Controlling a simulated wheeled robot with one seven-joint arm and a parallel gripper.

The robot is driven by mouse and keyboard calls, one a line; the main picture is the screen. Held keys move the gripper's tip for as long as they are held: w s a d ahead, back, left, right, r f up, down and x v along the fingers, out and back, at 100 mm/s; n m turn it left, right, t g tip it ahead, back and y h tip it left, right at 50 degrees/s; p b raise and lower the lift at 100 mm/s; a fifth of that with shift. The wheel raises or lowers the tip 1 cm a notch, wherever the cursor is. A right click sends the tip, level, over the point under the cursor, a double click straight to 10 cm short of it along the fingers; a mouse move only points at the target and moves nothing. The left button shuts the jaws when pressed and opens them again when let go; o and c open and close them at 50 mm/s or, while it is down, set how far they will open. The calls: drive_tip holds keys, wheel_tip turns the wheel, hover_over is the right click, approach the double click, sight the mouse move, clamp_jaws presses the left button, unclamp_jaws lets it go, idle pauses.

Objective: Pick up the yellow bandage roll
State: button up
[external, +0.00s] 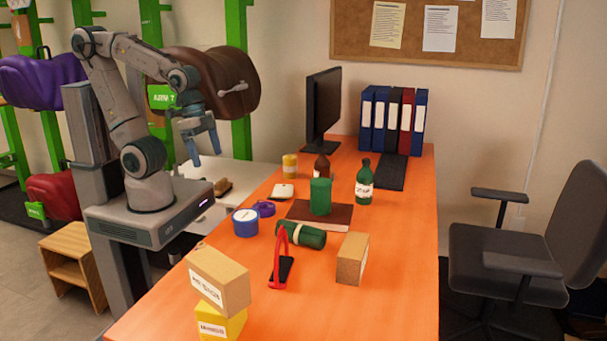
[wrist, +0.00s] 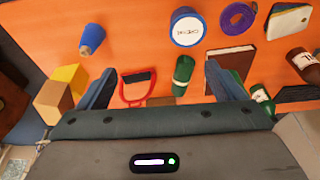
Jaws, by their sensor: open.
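A small yellow cylinder with a pale band (external: 290,166) stands upright near the back left of the orange table in the external view. It looks like the yellow bandage roll, but it is too small there to be sure. I cannot make it out in the wrist view. My gripper (external: 205,153) is open and empty, pointing down to the left of the table and well apart from the cylinder. In the wrist view its two fingers (wrist: 158,82) are spread wide with nothing held between them.
A green roll (external: 320,196) stands on a brown book (external: 335,223); another green roll (external: 302,234) lies in front. A blue tin (external: 245,222), purple roll (external: 264,208), brown bottle (external: 322,168) and green bottle (external: 364,183) stand around.

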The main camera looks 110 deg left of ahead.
idle(0.4)
drive_tip(key=shift+c, duration=0.9)
